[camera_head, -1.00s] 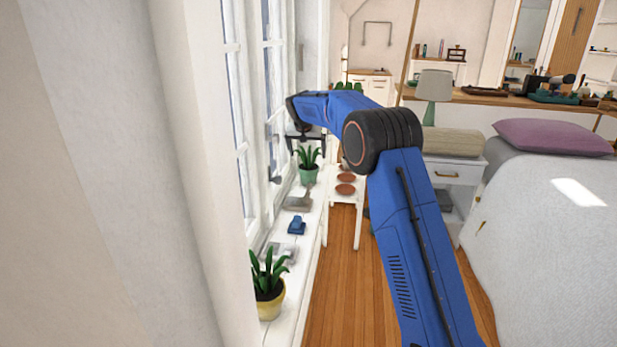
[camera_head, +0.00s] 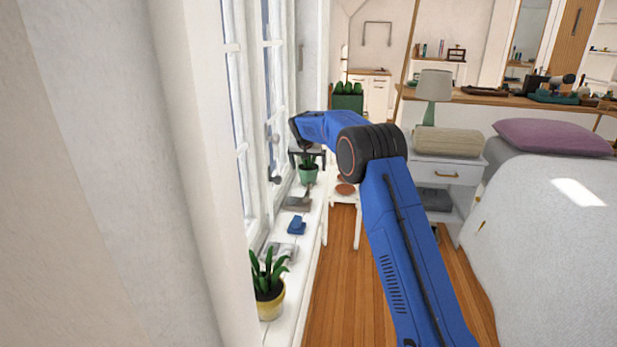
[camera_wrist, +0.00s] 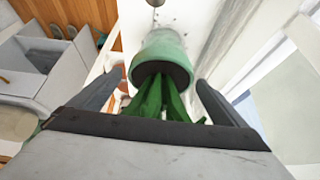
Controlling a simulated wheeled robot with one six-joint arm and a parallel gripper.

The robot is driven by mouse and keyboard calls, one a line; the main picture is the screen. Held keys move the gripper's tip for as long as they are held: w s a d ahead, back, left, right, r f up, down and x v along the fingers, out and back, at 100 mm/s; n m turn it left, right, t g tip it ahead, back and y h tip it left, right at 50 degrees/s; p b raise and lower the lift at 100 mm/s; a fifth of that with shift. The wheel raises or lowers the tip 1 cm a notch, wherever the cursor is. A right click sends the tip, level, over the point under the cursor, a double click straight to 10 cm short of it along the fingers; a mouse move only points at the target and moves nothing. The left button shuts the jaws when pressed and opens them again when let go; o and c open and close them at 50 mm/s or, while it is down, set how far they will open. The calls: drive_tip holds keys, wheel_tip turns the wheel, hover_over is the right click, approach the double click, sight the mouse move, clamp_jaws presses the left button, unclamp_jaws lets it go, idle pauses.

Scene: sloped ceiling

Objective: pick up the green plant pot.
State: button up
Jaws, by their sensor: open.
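The green plant pot (camera_head: 309,175) stands upright on the white window sill, with green leaves rising from it. My gripper (camera_head: 307,158) is over the plant at the height of its leaves, just above the pot. In the wrist view the pot (camera_wrist: 163,57) shows at the upper middle, with its leaves (camera_wrist: 158,100) between the two fingers. My gripper (camera_wrist: 160,88) is open there, one finger on each side of the leaves. The fingertips come near the pot's rim; I cannot tell whether they touch it. The head view partly hides the leaves behind my gripper.
The sill (camera_head: 311,225) also holds a blue object (camera_head: 297,226), a grey-brown item (camera_head: 298,203) and a yellow-potted plant (camera_head: 269,298) nearer me. The window (camera_head: 272,100) is close on the left. A white stand (camera_head: 343,198) with a reddish dish is to the right.

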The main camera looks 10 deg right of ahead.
drive_tip(key=c, duration=1.8)
drive_tip(key=shift+r, duration=0.1)
drive_tip(key=c, duration=0.4)
drive_tip(key=shift+o, duration=0.2)
